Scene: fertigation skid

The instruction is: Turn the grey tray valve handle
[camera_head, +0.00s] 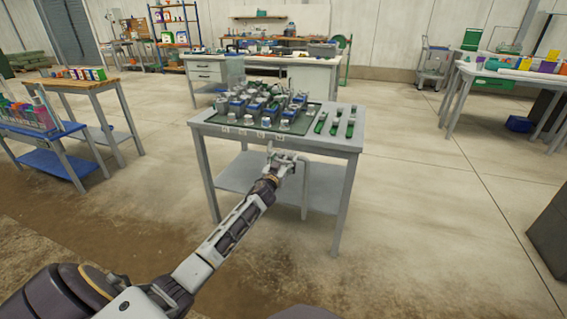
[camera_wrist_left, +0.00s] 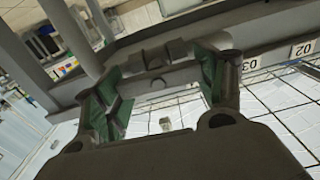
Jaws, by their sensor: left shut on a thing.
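The grey tray valve handle (camera_wrist_left: 156,56) shows in the left wrist view as a short grey bar across the gap between my fingers, beside a grey pipe. My left gripper (camera_head: 284,160) reaches the front edge of the grey table in the head view; its two green-padded fingers also show in the left wrist view (camera_wrist_left: 162,80). The fingers are shut on the handle, one on each side. In the head view the handle is small and partly hidden by the gripper, so its angle cannot be told. My right gripper is not in view.
The grey table (camera_head: 341,144) carries a dark tray (camera_head: 213,120) crowded with fittings, and several green-and-grey parts at its right. A grey pipe (camera_head: 305,195) drops below its front edge. Numbered labels (camera_wrist_left: 301,49) line that edge. Floor in front is clear; a wooden bench (camera_head: 72,83) stands left.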

